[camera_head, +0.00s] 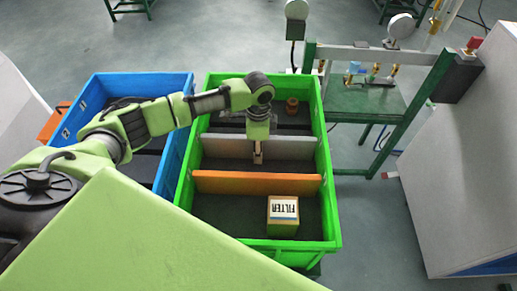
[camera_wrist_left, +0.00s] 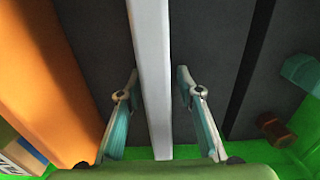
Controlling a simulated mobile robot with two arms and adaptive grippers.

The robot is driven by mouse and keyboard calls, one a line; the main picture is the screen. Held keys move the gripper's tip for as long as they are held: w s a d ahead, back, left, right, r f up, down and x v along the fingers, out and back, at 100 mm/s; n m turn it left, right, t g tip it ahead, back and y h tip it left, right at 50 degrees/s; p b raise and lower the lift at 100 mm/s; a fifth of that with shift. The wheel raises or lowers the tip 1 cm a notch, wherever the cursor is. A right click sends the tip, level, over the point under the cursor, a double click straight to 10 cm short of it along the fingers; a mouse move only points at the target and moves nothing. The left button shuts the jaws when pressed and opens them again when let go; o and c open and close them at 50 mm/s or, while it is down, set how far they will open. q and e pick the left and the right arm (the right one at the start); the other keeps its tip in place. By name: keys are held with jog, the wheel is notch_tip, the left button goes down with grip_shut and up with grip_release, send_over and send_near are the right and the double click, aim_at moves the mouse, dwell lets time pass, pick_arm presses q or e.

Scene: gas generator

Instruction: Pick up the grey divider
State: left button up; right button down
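The grey divider (camera_head: 227,147) stands upright across the green crate (camera_head: 332,185), behind an orange divider. In the left wrist view the grey divider (camera_wrist_left: 152,50) shows as a pale strip running between the fingers. My left gripper (camera_head: 258,157) reaches down at the middle of the grey divider. In the left wrist view the left gripper (camera_wrist_left: 158,74) is open, one finger on each side of the divider. Each finger seems a little apart from it, though contact at the left finger is hard to tell. My right gripper is not in view.
The orange divider (camera_head: 240,183) stands parallel in front. A yellow box marked FILTER (camera_head: 283,222) sits in the crate's front part. A small brown-red part (camera_head: 292,106) lies at the back. A blue crate (camera_head: 170,84) stands left, a green table (camera_head: 365,103) right.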

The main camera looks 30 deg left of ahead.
pick_arm(q)
grip_shut()
dwell(0.3)
